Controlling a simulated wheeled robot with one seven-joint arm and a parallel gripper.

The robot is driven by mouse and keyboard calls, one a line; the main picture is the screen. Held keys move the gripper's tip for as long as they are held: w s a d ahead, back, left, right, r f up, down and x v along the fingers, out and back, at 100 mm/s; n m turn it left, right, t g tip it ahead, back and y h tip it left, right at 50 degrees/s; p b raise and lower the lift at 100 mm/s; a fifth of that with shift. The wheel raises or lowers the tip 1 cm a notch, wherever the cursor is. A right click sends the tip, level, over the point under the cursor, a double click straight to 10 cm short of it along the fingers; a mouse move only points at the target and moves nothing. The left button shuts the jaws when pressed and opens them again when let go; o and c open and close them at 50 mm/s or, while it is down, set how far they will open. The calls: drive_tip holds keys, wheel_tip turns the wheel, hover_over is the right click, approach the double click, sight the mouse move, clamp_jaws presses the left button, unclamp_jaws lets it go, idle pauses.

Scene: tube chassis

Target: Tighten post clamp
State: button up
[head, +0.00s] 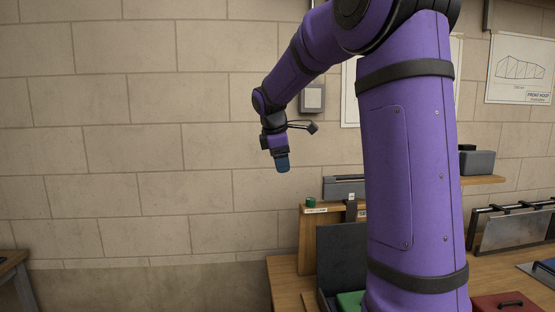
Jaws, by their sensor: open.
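The label is too small to read surely, and I cannot tell which part is the post clamp. My purple arm hides the middle of the bench.
A dark open-lidded case (341,258) and a green item (350,300) are on the wooden bench (285,280). A red box (498,302) and a metal rack (512,230) are at right.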

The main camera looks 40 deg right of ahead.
drive_tip(key=shift+m+t, duration=0.3)
drive_tip(key=shift+m, duration=0.4)
drive_tip(key=shift+s+a+r, duration=0.25)
drive_tip(key=shift+s+a, duration=0.3)
drive_tip(key=shift+a, duration=0.15)
drive_tip(key=shift+s+a+r, duration=0.2)
drive_tip(key=shift+s+a, duration=0.35)
drive_tip(key=shift+a, duration=0.15)
drive_tip(key=shift+s+a+r, duration=0.25)
drive_tip(key=shift+s+a, duration=0.3)
drive_tip(key=shift+a, duration=0.15)
